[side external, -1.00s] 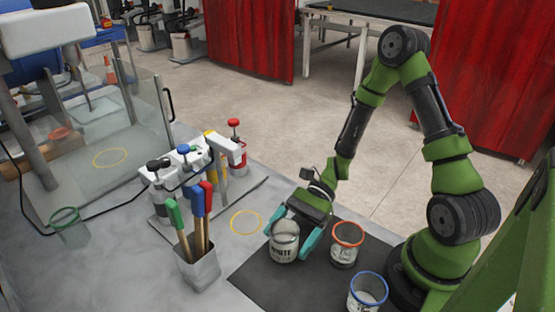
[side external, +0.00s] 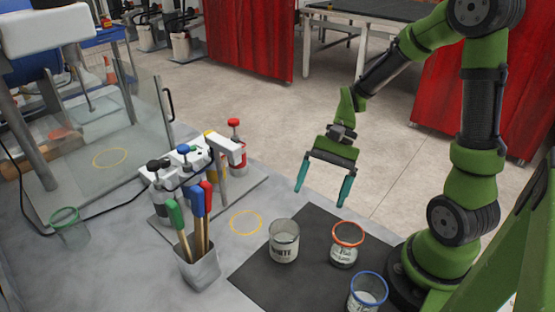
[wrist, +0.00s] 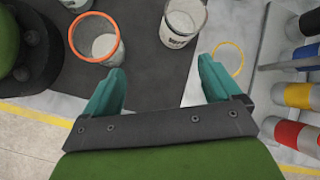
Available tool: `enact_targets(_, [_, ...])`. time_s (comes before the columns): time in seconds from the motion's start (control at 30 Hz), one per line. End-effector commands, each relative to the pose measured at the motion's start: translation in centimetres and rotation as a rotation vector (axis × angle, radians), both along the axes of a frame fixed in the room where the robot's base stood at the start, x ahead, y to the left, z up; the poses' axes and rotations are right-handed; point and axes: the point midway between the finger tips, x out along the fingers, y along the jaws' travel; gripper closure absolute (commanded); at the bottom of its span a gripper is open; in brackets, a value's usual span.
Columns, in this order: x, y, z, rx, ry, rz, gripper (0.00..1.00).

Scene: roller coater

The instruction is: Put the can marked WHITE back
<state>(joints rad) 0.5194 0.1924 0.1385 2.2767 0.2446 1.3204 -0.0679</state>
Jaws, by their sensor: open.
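The can marked WHITE (side external: 284,243) stands upright on the dark mat (side external: 258,275), near the mat's left back edge. It also shows in the wrist view (wrist: 181,24), near the top. My gripper (side external: 324,194) is open and empty, raised above and behind the cans and apart from the WHITE can. In the wrist view its two teal fingers (wrist: 160,85) are spread wide with nothing between them. A can with an orange rim (side external: 346,246) stands right of the WHITE can. A can with a blue rim (side external: 367,292) stands at the front right.
A yellow ring (side external: 246,223) is marked on the table left of the WHITE can. A holder with colored-handled tools (side external: 198,265) stands left of the mat. A rack of capped bottles (side external: 185,172) is behind it. A green-rimmed cup (side external: 68,228) stands far left.

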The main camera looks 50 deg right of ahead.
Motion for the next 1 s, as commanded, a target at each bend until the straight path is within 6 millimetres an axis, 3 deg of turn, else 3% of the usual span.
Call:
enact_targets(0.2, [-0.8, 1.0, 5.6, -0.333, -0.37, 0.247, 0.09])
enact_targets(0.5, [-2.3, 2.2, 12.5, -0.596, -0.839, 0.435, 0.09])
enact_targets(0.7, [-2.7, 2.4, 14.1, -0.642, -0.953, 0.462, 0.09])
enact_targets(1.0, [-2.7, 2.4, 14.2, -0.643, -0.956, 0.462, 0.09])
